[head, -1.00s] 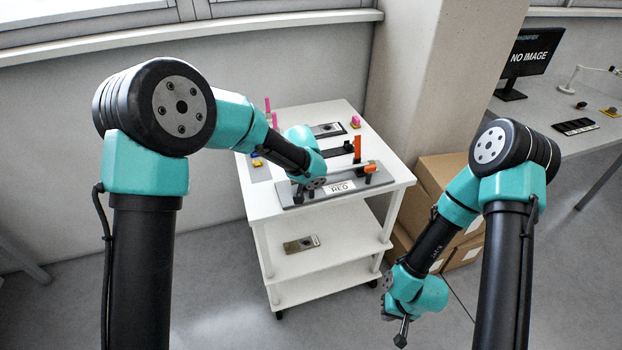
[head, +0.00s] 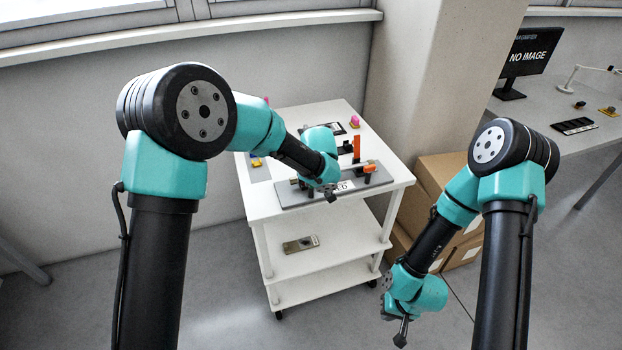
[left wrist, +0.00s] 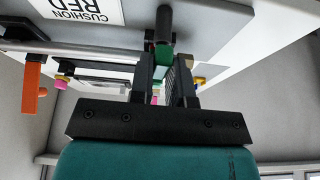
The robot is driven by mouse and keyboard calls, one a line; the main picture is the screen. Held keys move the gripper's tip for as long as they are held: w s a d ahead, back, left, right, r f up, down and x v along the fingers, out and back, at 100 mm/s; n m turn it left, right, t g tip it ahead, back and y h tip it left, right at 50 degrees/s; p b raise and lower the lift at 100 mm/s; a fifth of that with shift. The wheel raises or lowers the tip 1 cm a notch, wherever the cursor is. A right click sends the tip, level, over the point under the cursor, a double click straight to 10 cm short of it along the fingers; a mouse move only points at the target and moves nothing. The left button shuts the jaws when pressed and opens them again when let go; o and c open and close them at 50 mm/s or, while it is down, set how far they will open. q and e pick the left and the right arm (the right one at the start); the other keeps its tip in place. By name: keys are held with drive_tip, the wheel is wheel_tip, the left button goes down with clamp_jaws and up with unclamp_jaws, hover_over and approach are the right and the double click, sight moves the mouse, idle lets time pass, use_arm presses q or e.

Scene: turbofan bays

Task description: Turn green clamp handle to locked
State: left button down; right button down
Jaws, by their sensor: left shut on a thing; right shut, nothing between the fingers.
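The green clamp handle (left wrist: 163,60) shows between my left fingers in the left wrist view, beside a dark cylindrical post or knob (left wrist: 164,22). My left gripper (left wrist: 167,82) is shut on it. In the head view my left gripper (head: 330,194) is over the front of the grey fixture plate (head: 295,197), and my own wrist hides the green handle there. The handle's exact angle and whether it is locked cannot be told. My right gripper (head: 402,334) is shut and empty, hanging low, well away from the cart.
The plate lies on a white cart (head: 395,172). An upright orange handle (head: 357,148) stands right of my left gripper. A pink-topped block (head: 354,121) is farther back. Cardboard boxes (head: 440,175) stand to the right.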

use_arm(q)
drive_tip(key=shift+n, duration=0.4)
drive_tip(key=c, duration=1.1)
unclamp_jaws()
drive_tip(key=v, duration=1.7)
drive_tip(key=shift+s+d+r, duration=0.1)
drive_tip(key=shift+d+r, duration=0.05)
drive_tip(key=shift+d, duration=0.1)
